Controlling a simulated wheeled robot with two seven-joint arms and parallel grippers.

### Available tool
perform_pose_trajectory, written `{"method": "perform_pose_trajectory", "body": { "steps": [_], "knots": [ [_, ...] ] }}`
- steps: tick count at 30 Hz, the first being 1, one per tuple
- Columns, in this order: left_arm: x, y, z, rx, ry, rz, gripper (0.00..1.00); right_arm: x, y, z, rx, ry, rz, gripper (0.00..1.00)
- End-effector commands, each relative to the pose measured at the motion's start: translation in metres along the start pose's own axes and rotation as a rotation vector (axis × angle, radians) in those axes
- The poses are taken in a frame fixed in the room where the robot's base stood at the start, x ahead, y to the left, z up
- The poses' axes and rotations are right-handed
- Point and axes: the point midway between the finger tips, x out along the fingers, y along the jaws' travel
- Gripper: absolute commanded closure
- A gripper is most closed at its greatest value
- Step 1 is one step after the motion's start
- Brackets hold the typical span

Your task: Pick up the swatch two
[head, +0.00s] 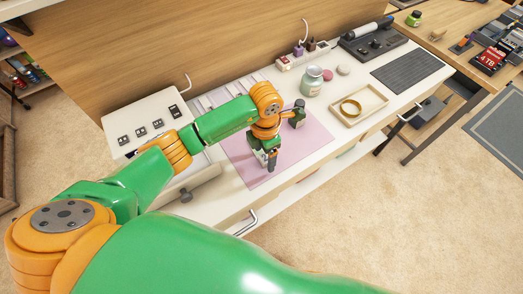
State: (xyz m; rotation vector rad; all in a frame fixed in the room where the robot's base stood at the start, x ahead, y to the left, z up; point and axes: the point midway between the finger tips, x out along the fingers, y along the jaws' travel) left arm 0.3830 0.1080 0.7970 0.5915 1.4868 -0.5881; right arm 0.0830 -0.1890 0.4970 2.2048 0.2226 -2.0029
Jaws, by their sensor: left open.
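My left gripper (272,163) points down over the pink mat (243,167) on the white desk. It is open, its fingers small and close to the mat's front part; I see nothing clearly held. No piece is clearly marked as swatch two. Pale flat strips (215,98) lie in a row behind the mat, partly hidden by my left arm; I cannot tell whether they are swatches. What lies directly under the gripper is hidden. My right gripper is out of view.
A small dark-capped bottle (298,116) stands just right of my left wrist. A white panel (138,115) is at left. The mat's right part is clear.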

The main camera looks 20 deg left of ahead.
Motion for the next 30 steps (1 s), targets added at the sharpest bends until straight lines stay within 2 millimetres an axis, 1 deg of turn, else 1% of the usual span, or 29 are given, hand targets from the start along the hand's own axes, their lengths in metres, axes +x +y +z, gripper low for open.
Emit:
{"method": "perform_pose_trajectory", "body": {
  "steps": [1,3,9,11,12,14,15,18,26,29,30],
  "knots": [
    [0.007,0.000,0.000,-0.001,0.001,-0.001,0.21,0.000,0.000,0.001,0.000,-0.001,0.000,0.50],
    [0.013,0.000,0.000,0.000,0.000,0.000,0.21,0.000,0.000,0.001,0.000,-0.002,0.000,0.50],
    [0.014,0.000,0.000,0.001,-0.002,0.002,0.21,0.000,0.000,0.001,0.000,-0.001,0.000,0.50],
    [0.014,0.000,0.000,0.001,-0.002,0.002,0.37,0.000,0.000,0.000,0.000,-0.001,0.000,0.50],
    [0.014,0.000,0.000,0.001,-0.002,0.002,0.48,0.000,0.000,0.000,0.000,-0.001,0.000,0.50],
    [0.014,0.001,0.000,0.000,-0.002,0.002,0.64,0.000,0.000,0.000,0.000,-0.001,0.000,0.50],
    [0.014,0.000,0.000,0.000,-0.002,0.002,0.75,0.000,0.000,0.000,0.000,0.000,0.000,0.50],
    [0.014,0.000,0.000,0.000,-0.002,0.002,1.00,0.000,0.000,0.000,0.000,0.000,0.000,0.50],
    [0.013,0.001,0.000,0.000,-0.002,0.002,1.00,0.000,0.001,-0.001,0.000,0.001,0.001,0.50],
    [0.005,0.001,0.001,-0.001,-0.003,0.002,1.00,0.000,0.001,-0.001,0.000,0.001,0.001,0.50],
    [-0.001,0.001,0.001,0.000,-0.005,0.004,1.00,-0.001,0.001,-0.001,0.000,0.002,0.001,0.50]
  ]
}}
